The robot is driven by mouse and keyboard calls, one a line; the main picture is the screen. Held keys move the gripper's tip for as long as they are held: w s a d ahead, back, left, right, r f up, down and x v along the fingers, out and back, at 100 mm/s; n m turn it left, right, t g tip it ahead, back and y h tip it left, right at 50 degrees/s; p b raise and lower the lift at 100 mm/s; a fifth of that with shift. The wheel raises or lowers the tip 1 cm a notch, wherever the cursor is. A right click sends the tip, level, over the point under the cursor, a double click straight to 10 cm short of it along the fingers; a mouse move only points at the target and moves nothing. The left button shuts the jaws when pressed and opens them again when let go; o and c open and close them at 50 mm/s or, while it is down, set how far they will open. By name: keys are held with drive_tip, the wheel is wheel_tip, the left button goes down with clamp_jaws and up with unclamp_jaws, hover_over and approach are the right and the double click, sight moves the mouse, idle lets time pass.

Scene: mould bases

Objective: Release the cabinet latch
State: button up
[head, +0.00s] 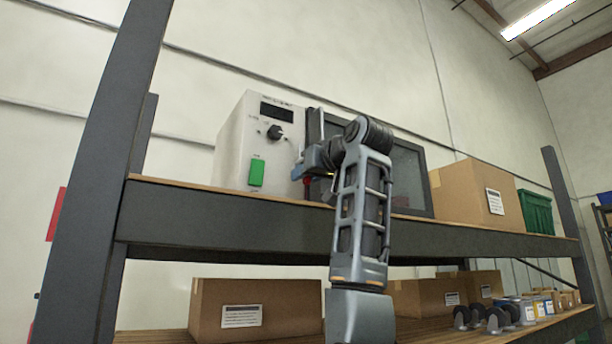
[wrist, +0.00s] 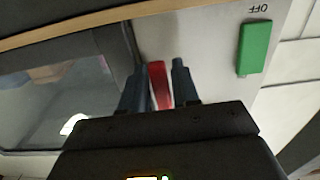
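The cabinet (head: 232,150) stands on the upper shelf. Its pale front has a dark display, a black knob and a green switch (head: 257,172), and a dark glass door (head: 410,172) is on its right. A red latch handle (wrist: 160,85) sits beside the door edge; in the head view only a bit of red (head: 307,181) shows by my gripper. My gripper (wrist: 159,80) is at the latch, its two dark fingers on either side of the red handle with narrow gaps, apparently not clamped. The door looks closed. My wrist and arm hide part of the door in the head view.
The shelf edge (head: 230,222) runs just below the cabinet. A cardboard box (head: 463,195) and a green crate (head: 536,211) stand to the right. A dark upright (head: 104,150) rises at left.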

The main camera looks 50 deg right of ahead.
drive_tip(key=shift+o, duration=1)
